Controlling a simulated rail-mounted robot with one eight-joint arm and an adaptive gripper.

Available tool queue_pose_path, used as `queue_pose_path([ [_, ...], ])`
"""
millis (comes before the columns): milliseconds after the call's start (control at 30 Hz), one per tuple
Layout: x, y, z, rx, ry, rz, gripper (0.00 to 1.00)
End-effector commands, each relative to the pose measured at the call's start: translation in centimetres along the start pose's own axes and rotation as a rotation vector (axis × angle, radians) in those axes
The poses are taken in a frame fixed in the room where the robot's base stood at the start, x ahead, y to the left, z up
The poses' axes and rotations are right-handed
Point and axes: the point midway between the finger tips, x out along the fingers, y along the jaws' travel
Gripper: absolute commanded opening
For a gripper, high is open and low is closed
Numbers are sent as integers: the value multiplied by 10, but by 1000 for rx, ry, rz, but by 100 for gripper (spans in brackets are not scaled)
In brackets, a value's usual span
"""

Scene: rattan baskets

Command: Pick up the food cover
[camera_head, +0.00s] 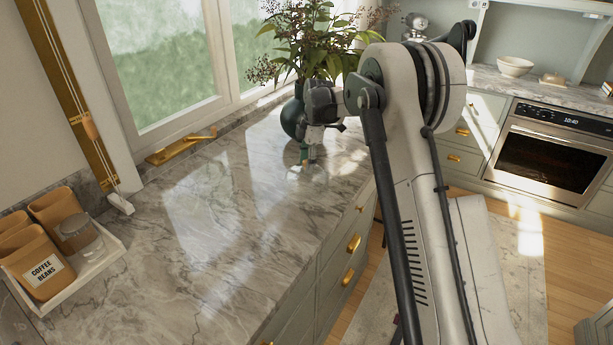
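What looks like the food cover, a small clear glassy dome (306,174), sits on the marble counter (215,230) near its middle. Its outline is faint against the stone. My gripper (311,155) points down right above the dome, at its top. Whether the fingers touch it or close on it is too small to tell. My arm comes in from the right and hides part of the counter's right edge and the floor behind it.
A dark green vase (291,118) with leafy branches stands close behind my gripper. A white tray (92,270) with tan canisters (40,272) and a glass jar (80,238) is at the left. The counter between is clear. An oven (550,160) is at the right.

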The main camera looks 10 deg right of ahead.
Motion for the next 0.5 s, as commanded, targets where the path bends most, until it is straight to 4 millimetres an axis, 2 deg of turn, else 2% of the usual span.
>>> queue_pose_path([
  [33,0,0,0,0,0,0,34],
  [300,0,0,0,0,0,0,0],
  [500,0,0,0,0,0,0,0],
])
